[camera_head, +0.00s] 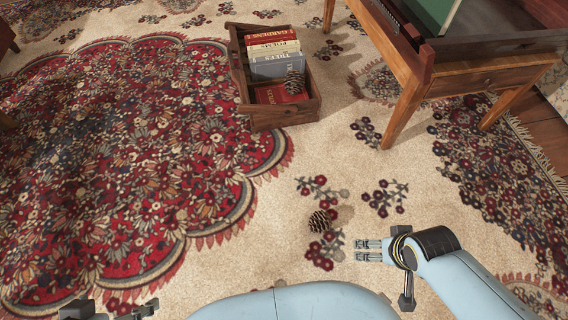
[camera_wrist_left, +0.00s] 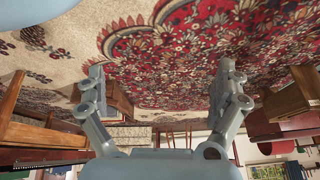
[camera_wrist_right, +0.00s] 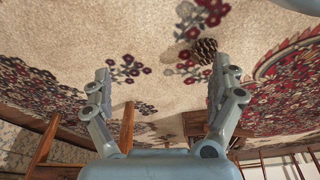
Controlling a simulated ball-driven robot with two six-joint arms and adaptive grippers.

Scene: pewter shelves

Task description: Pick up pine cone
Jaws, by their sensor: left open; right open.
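A brown pine cone (camera_head: 319,221) lies on the beige part of the carpet, in front of me near the middle. It also shows in the right wrist view (camera_wrist_right: 205,50), close to one finger in the picture and not between the fingers. My right gripper (camera_head: 362,250) is open and empty, to the right of this cone and apart from it. A second pine cone (camera_head: 294,83) sits in the wooden crate (camera_head: 285,116) among the books. My left gripper (camera_head: 140,311) is open and empty at the bottom left edge, partly cut off; its fingers show wide apart in the left wrist view (camera_wrist_left: 160,75).
The crate, with several books (camera_head: 276,66), stands on the carpet farther back. A wooden desk (camera_head: 470,80) with legs stands at the upper right. The carpet (camera_head: 255,255) around the nearer cone is clear, with a flower pattern.

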